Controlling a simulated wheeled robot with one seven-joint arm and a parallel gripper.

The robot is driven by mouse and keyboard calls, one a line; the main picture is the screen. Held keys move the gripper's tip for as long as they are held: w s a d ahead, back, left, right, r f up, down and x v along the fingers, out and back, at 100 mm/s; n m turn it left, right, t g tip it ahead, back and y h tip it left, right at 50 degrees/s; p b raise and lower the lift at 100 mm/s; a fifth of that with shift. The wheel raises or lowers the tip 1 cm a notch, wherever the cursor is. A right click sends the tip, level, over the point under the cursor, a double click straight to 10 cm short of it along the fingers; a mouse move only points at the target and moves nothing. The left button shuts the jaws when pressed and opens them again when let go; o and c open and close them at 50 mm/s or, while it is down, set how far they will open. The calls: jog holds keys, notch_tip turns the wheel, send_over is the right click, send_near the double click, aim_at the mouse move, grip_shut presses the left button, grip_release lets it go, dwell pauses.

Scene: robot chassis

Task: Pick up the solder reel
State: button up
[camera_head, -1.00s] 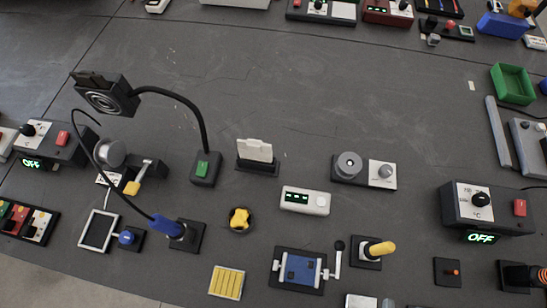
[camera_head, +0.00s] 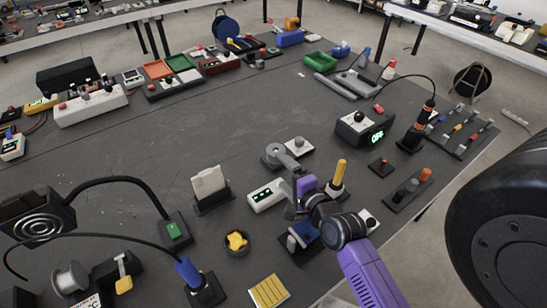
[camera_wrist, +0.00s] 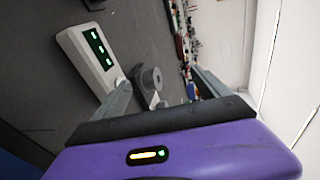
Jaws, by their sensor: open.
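My gripper (camera_head: 284,173) has a purple body and is open, with its two grey fingers (camera_wrist: 160,78) spread apart in the wrist view. A grey round reel-like piece (camera_head: 271,156) sits on a black base beside a pale knob. In the wrist view this piece (camera_wrist: 152,79) shows between and beyond the fingers; I cannot tell if either touches it. A second grey reel (camera_head: 69,279) stands at the lower left, beside a black block with a yellow part. I cannot tell for sure which one is the solder reel. Neither is held.
A white box with green digits (camera_head: 265,196) is close to the gripper. A yellow-handled lever (camera_head: 338,175), a white card in a holder (camera_head: 210,187) and a black OFF unit (camera_head: 360,127) stand around. The table middle behind is clear.

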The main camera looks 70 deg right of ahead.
aim_at(276, 150)
jog(key=d+m, duration=0.2)
jog(key=m, duration=0.1)
jog(key=w+d+f+m, duration=0.1)
jog(key=d+m, duration=0.2)
jog(key=m, duration=0.1)
jog(key=d+f+m, duration=0.1)
jog(key=d+m, duration=0.2)
jog(key=m, duration=0.1)
jog(key=shift+w+d+f+g+y+b, duration=0.2)
jog(key=shift+w+d+g+y+b, duration=0.1)
jog(key=shift+y, duration=0.1)
jog(key=m, duration=0.3)
jog(key=d+f+m+y, duration=0.1)
jog(key=m, duration=0.1)
jog(key=shift+w+d, duration=0.1)
jog(key=shift+w, duration=0.3)
jog(key=shift+w+d+f, duration=0.15)
jog(key=shift+w, duration=0.1)
jog(key=x, duration=0.7)
jog(key=shift+f, duration=0.35)
jog(key=shift+c, duration=0.4)
jog(key=c, duration=1.4)
jog(key=shift+r, duration=0.1)
